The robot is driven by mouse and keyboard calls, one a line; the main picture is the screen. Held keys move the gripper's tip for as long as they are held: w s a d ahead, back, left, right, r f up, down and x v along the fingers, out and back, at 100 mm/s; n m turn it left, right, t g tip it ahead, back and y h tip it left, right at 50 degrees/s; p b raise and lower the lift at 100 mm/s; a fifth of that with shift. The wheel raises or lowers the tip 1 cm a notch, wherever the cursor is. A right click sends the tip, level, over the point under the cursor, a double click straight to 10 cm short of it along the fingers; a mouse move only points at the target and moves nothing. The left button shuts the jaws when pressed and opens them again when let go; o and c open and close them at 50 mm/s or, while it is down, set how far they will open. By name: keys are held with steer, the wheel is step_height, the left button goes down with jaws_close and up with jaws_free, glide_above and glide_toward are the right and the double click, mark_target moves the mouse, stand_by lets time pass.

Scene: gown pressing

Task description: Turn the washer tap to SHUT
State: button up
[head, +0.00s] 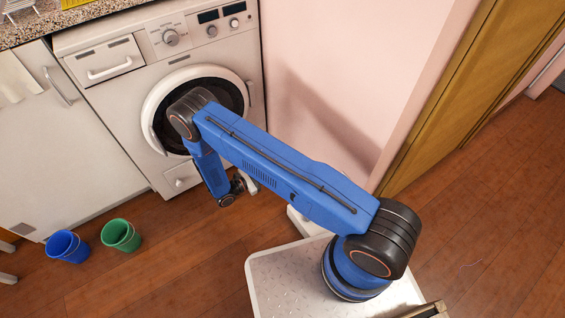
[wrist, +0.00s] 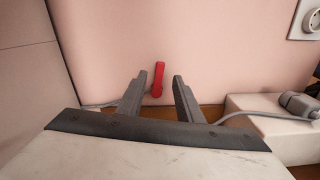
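The washer tap shows as a red lever (wrist: 157,80) low on the pink wall in the wrist view. No OPEN or SHUT marking can be read. My gripper (wrist: 160,77) is open, with one dark finger on each side of the lever in the picture. Nothing is held. The fingers look short of the wall, but the exact gap cannot be told. In the head view the tap is not visible, and my arm reaches down in front of the washing machine (head: 248,50).
In the wrist view, a wall socket (wrist: 307,18) is at upper right, and a white box (wrist: 255,108) with a grey plug and cable (wrist: 298,103) is at right. In the head view, blue (head: 67,246) and green (head: 121,235) buckets stand on the wooden floor at left.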

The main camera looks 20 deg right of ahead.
steer(key=shift+x, duration=2.95)
jaws_close()
